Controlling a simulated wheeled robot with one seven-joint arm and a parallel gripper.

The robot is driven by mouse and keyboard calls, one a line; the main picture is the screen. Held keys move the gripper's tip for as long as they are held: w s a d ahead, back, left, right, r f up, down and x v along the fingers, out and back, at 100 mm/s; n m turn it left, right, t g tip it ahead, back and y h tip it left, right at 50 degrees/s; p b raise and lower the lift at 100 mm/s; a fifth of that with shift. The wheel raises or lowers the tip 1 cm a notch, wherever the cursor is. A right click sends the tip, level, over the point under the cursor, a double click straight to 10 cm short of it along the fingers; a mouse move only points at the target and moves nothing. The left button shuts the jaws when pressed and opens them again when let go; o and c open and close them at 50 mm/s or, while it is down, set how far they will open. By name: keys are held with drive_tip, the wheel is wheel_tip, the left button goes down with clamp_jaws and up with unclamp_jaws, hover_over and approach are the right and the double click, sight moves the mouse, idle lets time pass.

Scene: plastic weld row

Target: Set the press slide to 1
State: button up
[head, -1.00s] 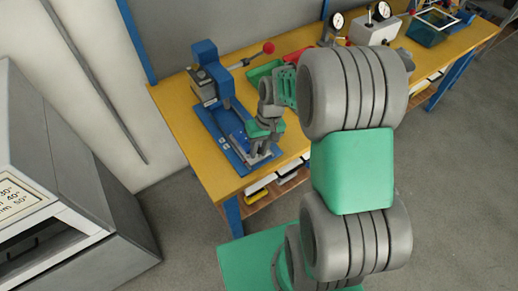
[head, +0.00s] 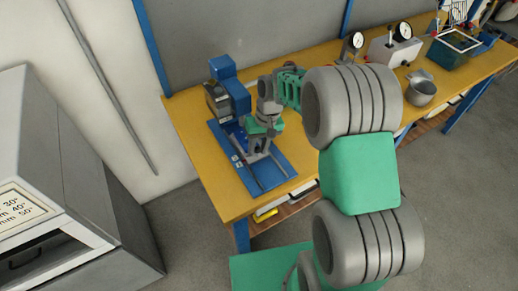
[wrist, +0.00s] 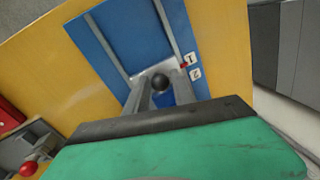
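The press (head: 226,85) is blue, with a blue base plate (head: 275,178) and two grey rails running toward the front. Its slide (wrist: 143,69) is a pale plate on the rails in the wrist view, with a dark ball knob (wrist: 160,82). White labels 1 (wrist: 191,60) and 0 (wrist: 195,73) stand beside the right rail; a small red pointer (wrist: 183,66) lies near the 1. My gripper (head: 258,145) is down at the slide, close to the press head. In the wrist view its fingers (wrist: 160,88) close on both sides of the knob. Finger contact is partly hidden.
The yellow bench (head: 215,190) carries a grey pot (head: 421,92), a gauge box (head: 394,50) and a teal bin (head: 448,52) to the right. A red ball handle (wrist: 28,168) shows at the wrist view's lower left. A grey cabinet (head: 60,150) stands left of the bench.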

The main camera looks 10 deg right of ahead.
wheel_tip(320, 180, up, 8)
drive_tip(key=d, duration=0.1)
drive_tip(key=shift+d+f+b, duration=0.15)
drive_tip(key=shift+d+b, duration=0.05)
drive_tip(key=shift+b, duration=0.2)
drive_tip(key=s+d+r+t+h, duration=0.1)
drive_tip(key=s+r+t, duration=0.1)
drive_tip(key=s, duration=0.6)
drive_tip(key=s+d+r+m+t+h, duration=0.1)
drive_tip(key=s+d+r, duration=0.1)
drive_tip(key=s+r, duration=0.3)
drive_tip(key=s, duration=0.3)
drive_tip(key=shift+s+d+r+t, duration=0.2)
drive_tip(key=shift+d+t, duration=0.1)
drive_tip(key=shift+t, duration=0.1)
